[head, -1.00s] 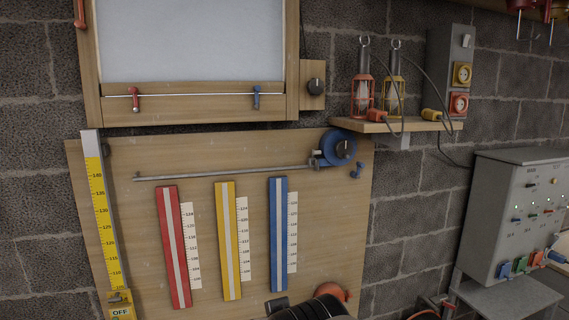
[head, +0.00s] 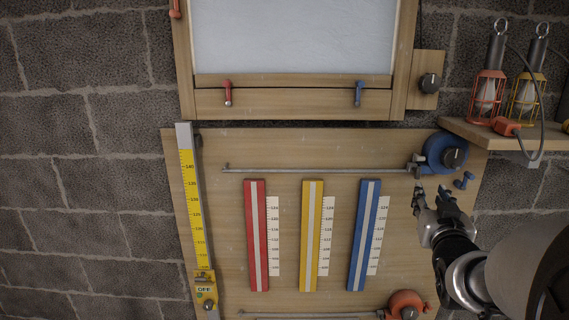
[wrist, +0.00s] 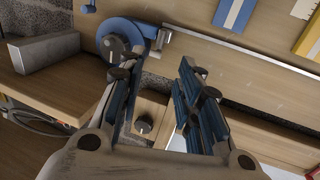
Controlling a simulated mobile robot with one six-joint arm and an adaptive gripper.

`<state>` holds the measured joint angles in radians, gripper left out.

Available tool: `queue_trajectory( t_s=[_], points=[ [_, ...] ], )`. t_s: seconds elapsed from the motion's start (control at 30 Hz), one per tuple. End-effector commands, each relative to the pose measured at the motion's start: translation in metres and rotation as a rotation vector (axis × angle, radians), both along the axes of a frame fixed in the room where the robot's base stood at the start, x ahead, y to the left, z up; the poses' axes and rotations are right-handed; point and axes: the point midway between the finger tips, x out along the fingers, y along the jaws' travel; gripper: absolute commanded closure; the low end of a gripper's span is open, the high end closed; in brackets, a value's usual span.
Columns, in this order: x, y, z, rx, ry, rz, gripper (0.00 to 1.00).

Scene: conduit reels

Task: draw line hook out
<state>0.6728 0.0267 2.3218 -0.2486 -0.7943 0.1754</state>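A blue reel (head: 446,154) with a dark knob is at the upper right of the wooden board. A small grey metal piece (head: 415,166), perhaps the line hook, sits at the reel's left side, at the right end of a thin rail (head: 310,170). The wrist view shows the reel (wrist: 122,32), the grey piece (wrist: 163,38) and the rail (wrist: 240,50) rotated. My gripper (head: 433,194) is just below the reel and grey piece, apart from them as far as I can tell. Its fingers (wrist: 155,72) are spread and empty. No drawn line is visible.
Red (head: 256,235), yellow (head: 312,235) and blue (head: 363,235) strips with scales hang below the rail. An orange reel (head: 406,304) is lower down. A shelf (head: 500,138) with caged lamps juts out at right.

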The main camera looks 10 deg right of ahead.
Motion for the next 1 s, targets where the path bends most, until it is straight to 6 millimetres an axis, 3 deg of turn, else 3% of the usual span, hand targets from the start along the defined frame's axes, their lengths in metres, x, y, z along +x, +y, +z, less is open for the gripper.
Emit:
queue_trajectory(
  t_s=[0.3, 0.5, 0.7, 1.0],
  points=[
    [0.064, -0.034, -0.001, 0.002, 0.001, 0.001, 0.68],
    [0.095, -0.051, -0.001, 0.002, 0.001, 0.0, 0.68],
    [0.11, -0.059, 0.0, 0.0, 0.001, 0.0, 0.68],
    [0.113, -0.061, 0.0, 0.002, 0.001, 0.0, 0.68]
  ],
)
